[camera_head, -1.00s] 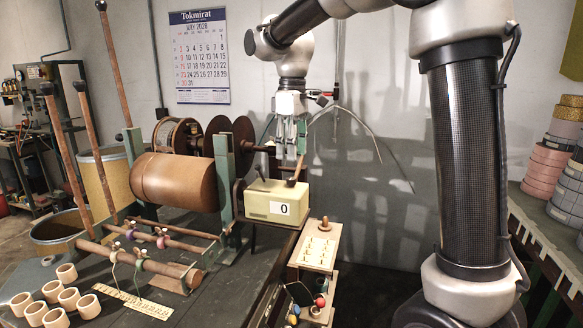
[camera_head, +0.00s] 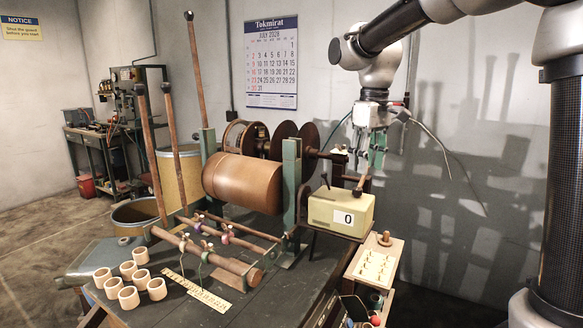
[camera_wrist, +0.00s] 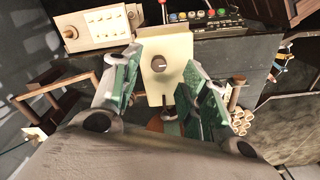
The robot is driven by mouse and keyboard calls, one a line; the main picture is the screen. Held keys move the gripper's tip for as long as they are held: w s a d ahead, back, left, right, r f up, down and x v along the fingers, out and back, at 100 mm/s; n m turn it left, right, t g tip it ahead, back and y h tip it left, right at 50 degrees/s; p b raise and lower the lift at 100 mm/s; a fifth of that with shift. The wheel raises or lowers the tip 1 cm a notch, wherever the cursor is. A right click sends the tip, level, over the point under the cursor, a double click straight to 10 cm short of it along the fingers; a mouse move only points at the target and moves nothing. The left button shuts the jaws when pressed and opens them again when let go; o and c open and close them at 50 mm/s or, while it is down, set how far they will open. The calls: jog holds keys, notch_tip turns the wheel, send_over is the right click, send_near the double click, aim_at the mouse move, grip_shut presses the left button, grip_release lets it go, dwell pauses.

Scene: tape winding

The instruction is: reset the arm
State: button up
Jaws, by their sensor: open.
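My gripper (camera_head: 370,162) is open, pointing down, just above a cream box (camera_head: 328,205) marked "0". Its fingers hold nothing visible. Contact with the box cannot be told.
A large brown roll (camera_head: 240,183) on a green-framed winder stands left of the box. Several cardboard cores (camera_head: 128,270) lie at the table's front left. A wooden peg tray (camera_head: 375,265) sits right of the table. The wall is behind my gripper.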

jog(key=s+d+f+m+t, duration=0.2)
jog(key=s+d, duration=0.4)
jog(key=s, duration=0.6)
jog(key=s+d+f+m+t, duration=0.2)
jog(key=s+d+m, duration=0.2)
jog(key=s+d, duration=0.3)
jog(key=s, duration=0.5)
jog(key=shift+s+d+f, duration=0.15)
jog(key=shift+s+d, duration=0.15)
jog(key=shift+s, duration=0.1)
